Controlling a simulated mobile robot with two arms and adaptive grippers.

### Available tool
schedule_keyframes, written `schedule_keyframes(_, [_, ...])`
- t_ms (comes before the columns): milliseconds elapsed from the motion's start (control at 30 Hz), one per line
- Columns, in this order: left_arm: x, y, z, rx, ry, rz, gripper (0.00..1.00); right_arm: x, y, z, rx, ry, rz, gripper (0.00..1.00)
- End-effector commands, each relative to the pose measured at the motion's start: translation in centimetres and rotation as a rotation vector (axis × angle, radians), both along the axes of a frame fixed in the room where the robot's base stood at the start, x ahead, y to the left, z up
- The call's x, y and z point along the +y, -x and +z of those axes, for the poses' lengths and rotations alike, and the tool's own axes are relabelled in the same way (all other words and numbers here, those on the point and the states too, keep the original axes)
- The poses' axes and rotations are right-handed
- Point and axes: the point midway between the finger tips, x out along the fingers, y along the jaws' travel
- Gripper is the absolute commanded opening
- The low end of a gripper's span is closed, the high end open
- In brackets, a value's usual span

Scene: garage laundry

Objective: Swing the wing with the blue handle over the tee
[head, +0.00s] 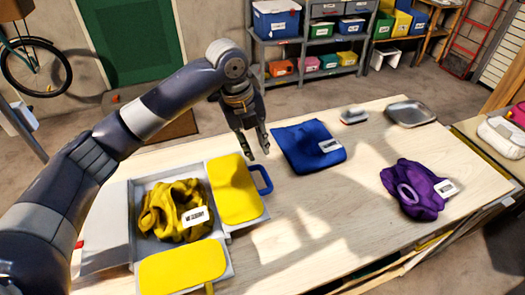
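The wing with the blue handle is a yellow-padded panel (233,192) that lies open on the right side of the folding board. Its blue handle (268,180) sticks out on its right edge. The yellow tee (160,212) lies crumpled in the board's middle section, with a white label on it. A second yellow wing (180,267) lies open at the front, and a grey panel (106,228) is at the left. My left gripper (253,156) is open and empty, fingers pointing down, above and behind the blue handle. I cannot see whether it touches anything. My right gripper is not in view.
A blue folded cloth (299,140) lies right of the board, and a purple cloth (410,203) farther right. A brush (354,117) and a metal tray (411,113) are at the back of the table (345,215). Bare tabletop lies right of the handle.

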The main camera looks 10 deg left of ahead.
Motion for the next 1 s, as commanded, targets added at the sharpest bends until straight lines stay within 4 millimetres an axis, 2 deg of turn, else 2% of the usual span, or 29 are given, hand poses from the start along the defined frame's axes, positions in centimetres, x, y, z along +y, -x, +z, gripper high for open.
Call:
schedule_keyframes(33, [0.0,0.1,-0.2,0.002,-0.002,-0.003,0.23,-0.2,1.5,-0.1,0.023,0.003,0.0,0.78])
schedule_keyframes(200, [-0.3,-0.1,-2.1,0.006,-0.003,-0.004,0.23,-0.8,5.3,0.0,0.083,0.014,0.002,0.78])
schedule_keyframes(333, [-0.8,-0.3,-4.5,0.007,-0.002,-0.003,0.23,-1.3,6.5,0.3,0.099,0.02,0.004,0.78])
schedule_keyframes(467, [-1.2,-0.6,-6.9,0.006,-0.002,-0.004,0.23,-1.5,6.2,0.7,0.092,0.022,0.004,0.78])
schedule_keyframes(633, [-1.6,-0.9,-9.3,0.003,-0.002,-0.002,0.23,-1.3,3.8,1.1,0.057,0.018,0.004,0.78])
schedule_keyframes(800, [-1.8,-1.1,-10.4,0.001,-0.003,-0.004,0.23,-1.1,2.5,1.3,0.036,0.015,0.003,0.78])
schedule_keyframes(1000, [-1.8,-1.1,-10.6,0.0,-0.002,-0.004,0.23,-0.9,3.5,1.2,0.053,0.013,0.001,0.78])
